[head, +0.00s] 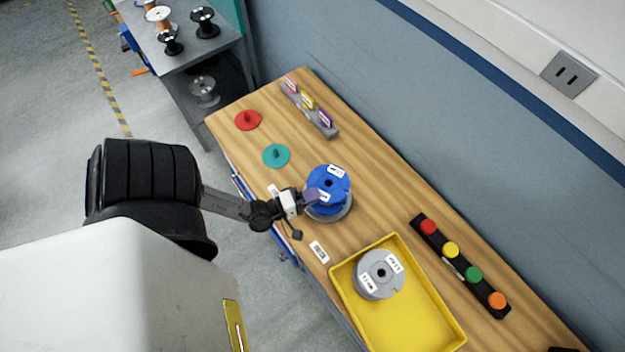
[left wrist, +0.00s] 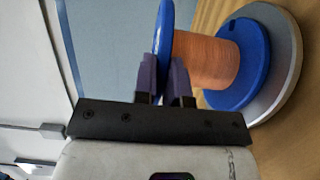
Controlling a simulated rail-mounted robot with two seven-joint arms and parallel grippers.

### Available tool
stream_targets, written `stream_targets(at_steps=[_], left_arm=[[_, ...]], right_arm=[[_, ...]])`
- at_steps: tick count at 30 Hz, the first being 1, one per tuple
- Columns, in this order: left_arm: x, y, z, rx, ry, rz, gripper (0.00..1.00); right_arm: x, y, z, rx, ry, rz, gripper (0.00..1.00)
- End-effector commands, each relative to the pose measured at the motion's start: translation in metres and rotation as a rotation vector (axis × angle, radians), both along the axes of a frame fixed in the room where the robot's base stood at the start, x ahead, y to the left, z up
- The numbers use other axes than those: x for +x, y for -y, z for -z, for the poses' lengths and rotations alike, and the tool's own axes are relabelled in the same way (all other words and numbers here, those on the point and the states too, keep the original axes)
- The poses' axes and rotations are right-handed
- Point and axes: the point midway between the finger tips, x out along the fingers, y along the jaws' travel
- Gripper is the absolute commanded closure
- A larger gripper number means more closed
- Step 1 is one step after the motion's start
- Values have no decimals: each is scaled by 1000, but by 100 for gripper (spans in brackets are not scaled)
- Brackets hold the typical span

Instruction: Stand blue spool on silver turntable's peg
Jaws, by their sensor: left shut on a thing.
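The blue spool (head: 331,178), with blue flanges and copper-coloured winding (left wrist: 205,60), is over the silver turntable (head: 345,213) on the wooden bench. The spool is upright; its lower flange (left wrist: 245,65) appears to lie on or just above the turntable disc, which also shows in the left wrist view (left wrist: 290,60). Any gap is too small to tell. The turntable's peg is hidden by the spool. My left gripper (head: 311,196) is shut on the spool's upper flange, its purple fingers (left wrist: 163,80) either side of the rim. My right gripper is not in view.
A yellow tray (head: 430,335) holding a grey spool (head: 379,274) is in front. A teal turntable (head: 276,156) and a red one (head: 247,120) stand farther back with bare pegs. A black strip with coloured buttons (head: 460,265) and a grey labelled rack (head: 309,110) lie along the wall side.

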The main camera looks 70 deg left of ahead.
Motion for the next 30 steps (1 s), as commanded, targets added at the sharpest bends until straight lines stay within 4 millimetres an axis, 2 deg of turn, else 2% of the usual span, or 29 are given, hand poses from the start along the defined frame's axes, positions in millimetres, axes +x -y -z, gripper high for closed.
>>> stream_targets(at_steps=[13,14,23,30], left_arm=[[0,0,0,1,0,0,100],[0,0,1,1,0,0,88],[0,0,1,0,-1,0,59],[-2,0,2,0,-5,0,59]], right_arm=[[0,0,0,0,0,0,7],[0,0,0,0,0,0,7],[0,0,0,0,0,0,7],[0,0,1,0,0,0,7]])
